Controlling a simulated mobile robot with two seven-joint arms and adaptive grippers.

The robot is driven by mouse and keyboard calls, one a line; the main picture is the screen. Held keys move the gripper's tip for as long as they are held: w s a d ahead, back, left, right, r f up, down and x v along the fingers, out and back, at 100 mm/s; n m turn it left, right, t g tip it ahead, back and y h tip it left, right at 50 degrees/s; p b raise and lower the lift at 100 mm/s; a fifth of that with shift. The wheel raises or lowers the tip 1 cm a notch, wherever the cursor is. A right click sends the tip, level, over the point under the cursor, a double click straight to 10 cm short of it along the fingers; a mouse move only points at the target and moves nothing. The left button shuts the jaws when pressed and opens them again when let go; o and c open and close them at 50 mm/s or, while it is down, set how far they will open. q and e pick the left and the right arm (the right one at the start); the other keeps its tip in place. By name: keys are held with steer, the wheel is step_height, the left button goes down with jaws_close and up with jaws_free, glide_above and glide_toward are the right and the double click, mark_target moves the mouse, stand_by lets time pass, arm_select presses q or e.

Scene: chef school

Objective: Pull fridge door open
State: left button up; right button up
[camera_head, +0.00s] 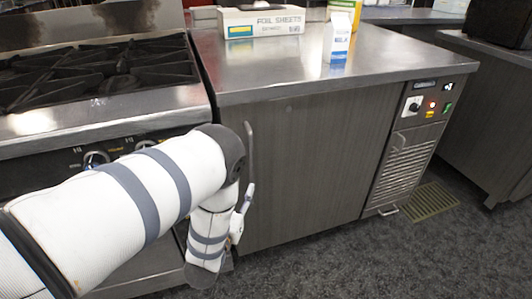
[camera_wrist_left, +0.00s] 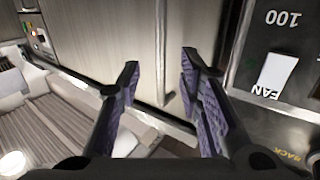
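The fridge is the grey under-counter unit; its door (camera_head: 310,165) is a flat grey panel and looks closed. A vertical bar handle (camera_head: 249,150) runs along the door's left edge. My left arm reaches in from the left, and its gripper sits low by the handle, mostly hidden behind the forearm. In the left wrist view my left gripper (camera_wrist_left: 160,68) is open, fingers apart in front of the door (camera_wrist_left: 115,30). A thin upright bar, apparently the handle (camera_wrist_left: 161,45), shows between the fingers; I cannot tell any contact. My right gripper is not in view.
A gas stove (camera_head: 95,75) stands left of the fridge; its panel (camera_wrist_left: 280,80) is close to the gripper's right finger. The steel worktop (camera_head: 290,75) holds a foil sheets box (camera_head: 262,22) and a milk carton (camera_head: 337,38). Floor (camera_head: 345,262) in front is clear.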

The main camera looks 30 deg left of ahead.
arm_select(q)
steer(key=b+x, duration=0.1)
steer(key=x, duration=0.9)
steer(key=shift+w+a, duration=0.15)
steer(key=shift+w, duration=0.2)
jaws_close()
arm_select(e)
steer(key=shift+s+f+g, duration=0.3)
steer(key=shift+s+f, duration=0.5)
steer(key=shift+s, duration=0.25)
